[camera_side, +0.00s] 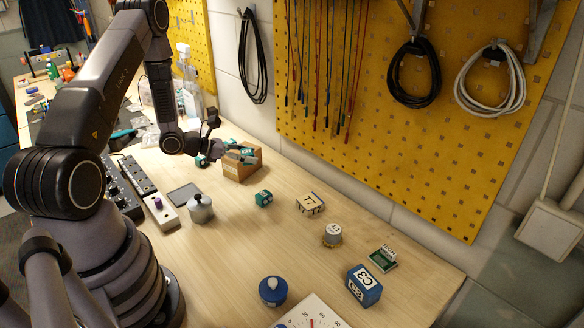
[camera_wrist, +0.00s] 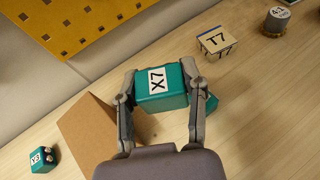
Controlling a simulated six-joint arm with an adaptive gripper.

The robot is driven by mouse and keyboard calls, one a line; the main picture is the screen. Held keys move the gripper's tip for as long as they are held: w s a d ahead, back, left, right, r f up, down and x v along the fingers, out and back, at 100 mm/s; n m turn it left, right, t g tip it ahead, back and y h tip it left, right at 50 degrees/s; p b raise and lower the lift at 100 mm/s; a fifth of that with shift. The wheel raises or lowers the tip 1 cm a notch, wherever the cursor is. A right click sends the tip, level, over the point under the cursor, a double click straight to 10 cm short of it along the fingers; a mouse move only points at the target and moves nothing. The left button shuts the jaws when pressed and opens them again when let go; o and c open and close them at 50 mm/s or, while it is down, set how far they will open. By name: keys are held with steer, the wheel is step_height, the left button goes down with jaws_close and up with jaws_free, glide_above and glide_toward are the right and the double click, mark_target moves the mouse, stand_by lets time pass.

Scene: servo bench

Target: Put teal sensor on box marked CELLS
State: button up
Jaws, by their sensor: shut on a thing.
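In the side view my gripper (camera_side: 238,153) is at the top of a brown box (camera_side: 238,173), which also shows in the wrist view (camera_wrist: 86,128). I cannot tell whether the block touches the box. No marking on the box is readable. A small teal block (camera_side: 264,198) stands on the bench before the box; it is partly hidden behind a finger in the wrist view (camera_wrist: 208,104). Another small teal block (camera_wrist: 42,158) lies beyond the box.
A block marked T7 (camera_side: 310,204), a round grey part (camera_side: 332,235), a green board (camera_side: 383,258) and a blue block marked C3 (camera_side: 365,286) stand to the right. A grey pot (camera_side: 200,209) and a blue round part (camera_side: 272,290) stand nearer. The yellow pegboard (camera_side: 400,110) rises behind.

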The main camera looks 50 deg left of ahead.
steer(key=w+a+r+n+y, duration=0.1)
steer(key=a+y, duration=0.1)
steer(key=a, duration=0.1)
steer(key=w+a+r+n+t+y, duration=0.1)
steer(key=w+a+n+y, duration=0.1)
steer(key=a, duration=0.2)
steer(key=w+a+r+n+y, duration=0.1)
steer(key=w+a+n+y, duration=0.1)
steer(key=a, duration=0.2)
steer(key=shift+r, duration=0.2)
step_height(320, 180, down, 7)
steer(key=shift+f, duration=0.15)
steer(key=shift+f, duration=0.15)
steer(key=o, duration=1.1)
steer(key=shift+c, duration=0.2)
